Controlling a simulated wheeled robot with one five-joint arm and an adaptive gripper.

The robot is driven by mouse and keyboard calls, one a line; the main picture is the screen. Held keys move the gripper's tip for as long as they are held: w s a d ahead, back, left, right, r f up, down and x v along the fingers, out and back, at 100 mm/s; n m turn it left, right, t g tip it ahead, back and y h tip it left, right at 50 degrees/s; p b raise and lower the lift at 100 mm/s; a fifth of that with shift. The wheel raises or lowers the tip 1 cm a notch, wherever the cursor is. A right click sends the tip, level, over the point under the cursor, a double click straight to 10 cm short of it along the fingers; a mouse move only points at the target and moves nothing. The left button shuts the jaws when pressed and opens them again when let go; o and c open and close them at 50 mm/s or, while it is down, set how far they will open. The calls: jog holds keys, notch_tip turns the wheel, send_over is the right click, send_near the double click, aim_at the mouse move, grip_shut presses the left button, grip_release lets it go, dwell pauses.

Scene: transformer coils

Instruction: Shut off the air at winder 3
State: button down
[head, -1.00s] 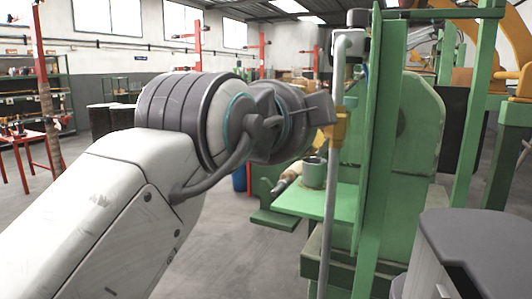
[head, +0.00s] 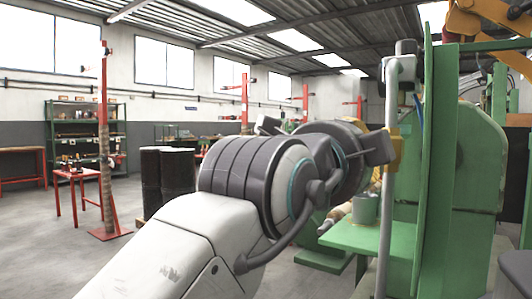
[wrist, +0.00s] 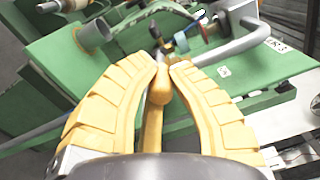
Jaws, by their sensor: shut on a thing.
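My gripper (wrist: 167,66) has yellow ribbed fingers, closed around a slim orange-yellow handle (wrist: 153,120) that shows between them in the wrist view. In the head view my gripper's yellow finger (head: 393,150) is at the upright grey pipe (head: 389,190) on the green machine (head: 434,170). My wrist hides most of the grip there.
A grey-green cup (head: 365,209) stands on the green machine's shelf (head: 350,238), close below my wrist. Dark drums (head: 168,178), a red post (head: 103,150) and a red table (head: 78,178) stand farther left. The floor between is clear.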

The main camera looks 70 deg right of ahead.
jog(key=shift+f, duration=0.1)
jog(key=c, duration=1.2)
grip_release()
jog(key=shift+o, duration=0.2)
jog(key=v, duration=1.2)
